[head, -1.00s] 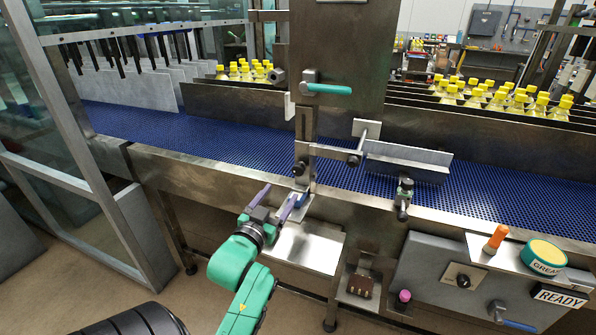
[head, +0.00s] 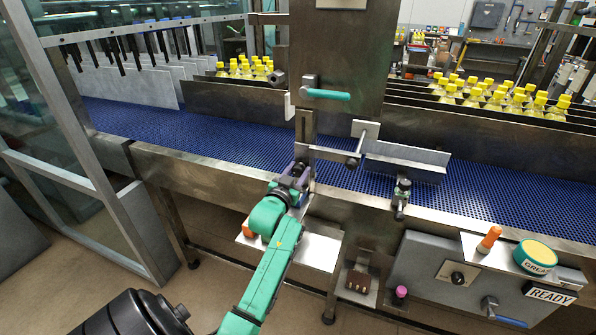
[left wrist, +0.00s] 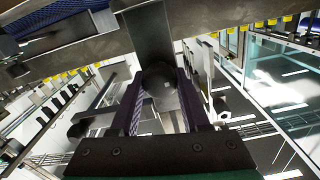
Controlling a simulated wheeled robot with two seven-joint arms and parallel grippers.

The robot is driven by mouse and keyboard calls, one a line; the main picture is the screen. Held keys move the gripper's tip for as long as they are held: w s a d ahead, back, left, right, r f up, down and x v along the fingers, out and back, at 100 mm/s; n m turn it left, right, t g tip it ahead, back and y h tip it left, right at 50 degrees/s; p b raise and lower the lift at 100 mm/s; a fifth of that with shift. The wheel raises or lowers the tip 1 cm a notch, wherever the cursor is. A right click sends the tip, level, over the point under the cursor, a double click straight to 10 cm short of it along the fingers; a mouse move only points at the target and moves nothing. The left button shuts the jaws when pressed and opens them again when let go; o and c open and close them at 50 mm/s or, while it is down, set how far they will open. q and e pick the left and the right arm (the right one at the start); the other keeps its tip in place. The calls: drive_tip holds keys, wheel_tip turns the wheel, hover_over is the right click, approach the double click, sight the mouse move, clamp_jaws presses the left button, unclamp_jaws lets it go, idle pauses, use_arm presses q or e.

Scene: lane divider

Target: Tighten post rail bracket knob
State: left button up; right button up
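The metal post (head: 305,128) stands at the near edge of the blue conveyor and carries the rail bracket. A dark round bracket knob (head: 299,168) sits low on the post, partly hidden by my left gripper. In the left wrist view the dark knob (left wrist: 160,80) lies between my two purple-lined fingers. My left gripper (head: 294,182) is at the knob, with a finger on each side. I cannot tell whether the fingers press on it or stand slightly apart. A rod and dark clamp (head: 353,161) lead right to the grey guide rail (head: 410,158). My right gripper is not in view.
A second bracket with a dark knob (head: 402,190) stands to the right on the conveyor edge. A metal shelf (head: 318,250) sits below, with an orange item (head: 248,230) at its left end. The control box (head: 425,270) is at the lower right. Yellow-capped bottles stand behind.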

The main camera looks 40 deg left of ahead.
use_arm(q)
clamp_jaws()
drive_tip(key=shift+m, duration=0.4)
drive_tip(key=m, duration=0.3)
drive_tip(key=shift+d+f+m, duration=0.1)
drive_tip(key=shift+m, duration=0.2)
drive_tip(key=m+b, duration=0.1)
drive_tip(key=m, duration=0.2)
drive_tip(key=shift+m, duration=0.3)
drive_tip(key=m+b, duration=0.1)
drive_tip(key=m, duration=0.4)
drive_tip(key=shift+w+f+m, duration=0.1)
drive_tip(key=shift+f+m, duration=0.05)
drive_tip(key=shift+m, duration=0.15)
drive_tip(key=m, duration=0.4)
drive_tip(key=shift+f+m+b, duration=0.1)
drive_tip(key=shift+m+b, duration=0.25)
drive_tip(key=shift+m, duration=0.05)
